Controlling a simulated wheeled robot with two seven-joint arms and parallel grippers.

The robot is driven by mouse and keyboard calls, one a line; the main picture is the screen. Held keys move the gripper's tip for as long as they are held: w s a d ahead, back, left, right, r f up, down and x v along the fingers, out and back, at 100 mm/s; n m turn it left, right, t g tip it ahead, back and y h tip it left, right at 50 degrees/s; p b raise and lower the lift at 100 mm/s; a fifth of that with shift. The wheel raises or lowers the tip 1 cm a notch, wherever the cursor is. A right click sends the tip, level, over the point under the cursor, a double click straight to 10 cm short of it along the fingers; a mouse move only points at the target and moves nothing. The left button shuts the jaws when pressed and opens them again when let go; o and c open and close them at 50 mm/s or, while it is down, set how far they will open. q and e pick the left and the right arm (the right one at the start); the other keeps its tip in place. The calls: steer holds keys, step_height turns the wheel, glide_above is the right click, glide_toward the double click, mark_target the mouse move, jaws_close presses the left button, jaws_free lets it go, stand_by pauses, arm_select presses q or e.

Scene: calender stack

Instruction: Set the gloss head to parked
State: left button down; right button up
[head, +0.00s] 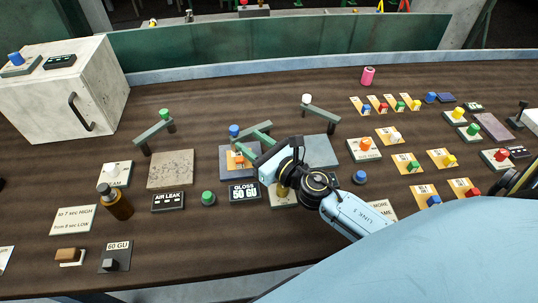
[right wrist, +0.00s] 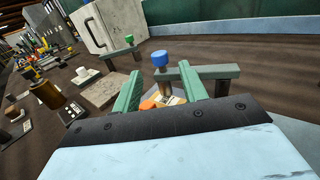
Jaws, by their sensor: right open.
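The display reading "GLOSS 50 GU" (head: 244,192) stands in front of a grey pad. By that pad is a grey-green bar on posts with a blue knob (head: 234,131) at its left end. I take this bar to be the gloss head; no label on it confirms that. My right gripper (head: 250,148) is open over the pad, close to the knob. In the right wrist view the blue knob (right wrist: 160,58) shows beyond and between the open fingers (right wrist: 160,88), not gripped. An orange button on a tag (head: 238,160) lies below the fingers, partly hidden.
Similar bars with a green knob (head: 164,114) and a white knob (head: 306,98) stand either side. A green button (head: 208,198) and a brown bottle (head: 116,203) are nearby. A white cabinet (head: 60,90) stands at left; several coloured knobs crowd the right.

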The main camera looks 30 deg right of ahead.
steer(key=b+v, duration=0.1)
steer(key=v, duration=0.5)
steer(key=shift+s, duration=0.1)
